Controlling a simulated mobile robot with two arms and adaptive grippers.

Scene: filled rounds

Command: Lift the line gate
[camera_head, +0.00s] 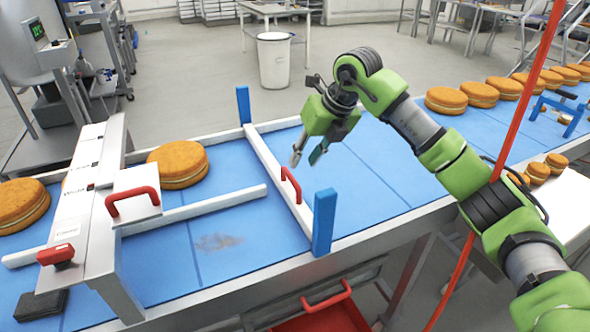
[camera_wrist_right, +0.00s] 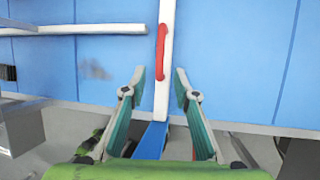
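The line gate (camera_head: 266,158) is a white bar across the blue belt, low between two blue posts (camera_head: 323,222). A red handle (camera_head: 291,185) stands on the bar. My right gripper (camera_head: 307,157) is open and empty, fingers pointing down, above the belt near the handle. In the right wrist view, the gate bar (camera_wrist_right: 164,92) runs between the open fingers (camera_wrist_right: 159,74) in the picture, and the red handle (camera_wrist_right: 161,52) shows just beyond the fingertips. I see no contact with it. My left gripper is not in view.
Filled rounds stand on the belt left of the gate (camera_head: 178,164) and far right (camera_head: 446,100). White guide rails (camera_head: 195,208) lead toward the gate. A white machine with a red handle (camera_head: 133,203) spans the belt at left.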

